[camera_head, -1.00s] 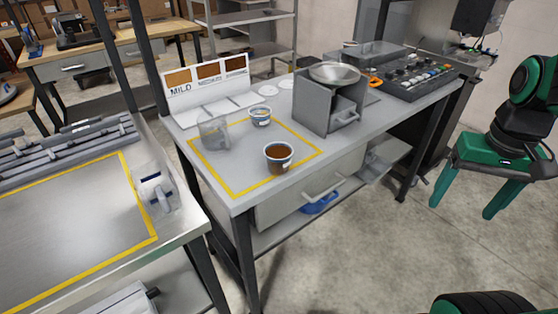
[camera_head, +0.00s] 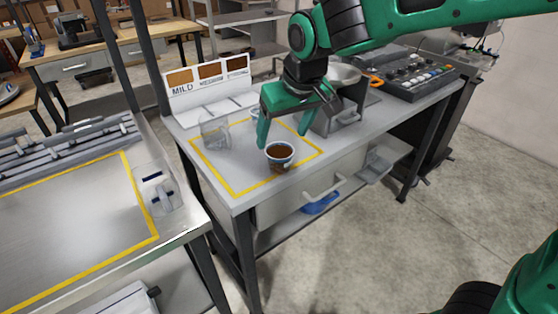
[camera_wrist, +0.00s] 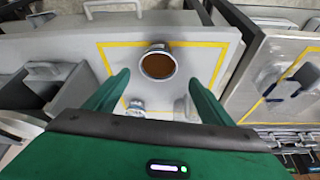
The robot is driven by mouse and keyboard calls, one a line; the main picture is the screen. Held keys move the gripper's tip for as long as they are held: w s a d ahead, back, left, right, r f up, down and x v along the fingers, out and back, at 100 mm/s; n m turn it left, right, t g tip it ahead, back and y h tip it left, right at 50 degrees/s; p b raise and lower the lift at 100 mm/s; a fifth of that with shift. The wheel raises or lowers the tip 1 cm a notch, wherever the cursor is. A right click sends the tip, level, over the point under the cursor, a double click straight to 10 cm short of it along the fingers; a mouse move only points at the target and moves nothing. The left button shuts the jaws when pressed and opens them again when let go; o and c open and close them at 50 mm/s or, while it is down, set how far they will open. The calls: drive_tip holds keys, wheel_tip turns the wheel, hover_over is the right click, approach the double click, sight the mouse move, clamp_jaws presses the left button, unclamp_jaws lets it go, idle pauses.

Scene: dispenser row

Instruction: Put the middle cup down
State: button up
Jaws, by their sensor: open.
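A cup with brown contents (camera_head: 280,154) stands at the front of the yellow-outlined area on the grey bench. It also shows in the wrist view (camera_wrist: 158,64), just beyond and between my fingertips. My gripper (camera_head: 286,136) is open and empty above and behind this cup, fingers pointing down, with no clear contact. A second cup (camera_wrist: 136,107) is farther back, mostly hidden behind my gripper in the head view. A clear container (camera_head: 213,130) stands at the left of the outlined area. The frames do not settle which is the middle cup.
A sign with three brown swatches (camera_head: 208,83) stands behind the outline. A grey dispenser (camera_head: 345,112) with a tray sits to the right, partly behind my arm. A control panel (camera_head: 415,74) is farther right. Bare bench lies around the front cup.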

sight(279, 151)
drive_tip(key=shift+d+x, duration=0.2)
drive_tip(key=shift+x, duration=1.9)
drive_tip(key=shift+d+x, duration=0.15)
drive_tip(key=shift+x, duration=2)
drive_tip(key=shift+s+f, duration=0.1)
drive_tip(key=c, duration=1.3)
drive_tip(key=shift+r, duration=0.2)
